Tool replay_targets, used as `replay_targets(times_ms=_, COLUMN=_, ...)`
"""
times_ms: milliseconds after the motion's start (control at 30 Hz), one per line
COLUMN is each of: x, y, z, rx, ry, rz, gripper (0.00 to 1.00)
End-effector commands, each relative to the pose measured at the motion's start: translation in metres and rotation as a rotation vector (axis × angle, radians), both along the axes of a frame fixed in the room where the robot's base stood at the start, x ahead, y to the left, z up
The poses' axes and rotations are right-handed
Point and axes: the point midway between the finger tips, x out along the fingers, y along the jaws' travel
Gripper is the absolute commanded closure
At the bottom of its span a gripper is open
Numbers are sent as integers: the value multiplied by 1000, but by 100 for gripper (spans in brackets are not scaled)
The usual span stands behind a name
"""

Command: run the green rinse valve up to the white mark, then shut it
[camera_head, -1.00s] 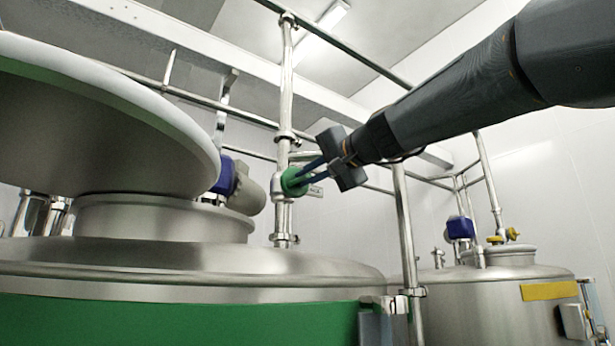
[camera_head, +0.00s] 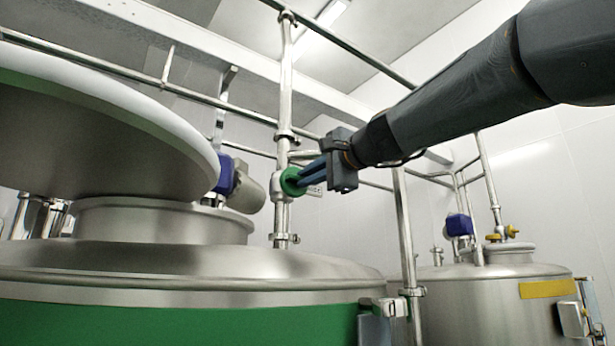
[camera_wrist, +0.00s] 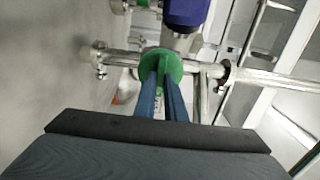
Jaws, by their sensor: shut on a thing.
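The green rinse valve (camera_head: 289,182) is a round green handle on a vertical steel pipe, right of the big tank's raised lid. My gripper (camera_head: 303,179) reaches it from the right, with its blue fingers shut on the handle. In the wrist view the green handle (camera_wrist: 161,63) has a raised rib across its face, and the fingertips (camera_wrist: 162,82) sit on either side of that rib. A small label (camera_head: 316,190) is partly hidden behind the fingers. I cannot make out the white mark or any flow.
The large tank with a green band (camera_head: 180,322) and its raised lid (camera_head: 110,120) fill the left. A second tank (camera_head: 490,300) stands at the right. A blue-capped unit (camera_head: 228,178) is close left of the valve. Steel pipes run around the arm.

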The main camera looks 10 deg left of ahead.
Motion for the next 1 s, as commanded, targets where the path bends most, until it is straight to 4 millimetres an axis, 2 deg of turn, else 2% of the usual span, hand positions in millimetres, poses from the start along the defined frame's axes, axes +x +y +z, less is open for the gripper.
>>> replay_targets(times_ms=367, x=0, y=0, z=-1, rx=4, ry=6, rz=0, gripper=100)
replay_targets(times_ms=400, x=0, y=0, z=-1, rx=4, ry=6, rz=0, gripper=86)
replay_targets(times_ms=500, x=0, y=0, z=-1, rx=3, ry=5, rz=0, gripper=71)
replay_targets(times_ms=833, x=-1, y=-2, z=0, rx=3, ry=4, rz=0, gripper=71)
replay_targets(times_ms=1000, x=-14, y=-18, z=-1, rx=4, ry=2, rz=-1, gripper=71)
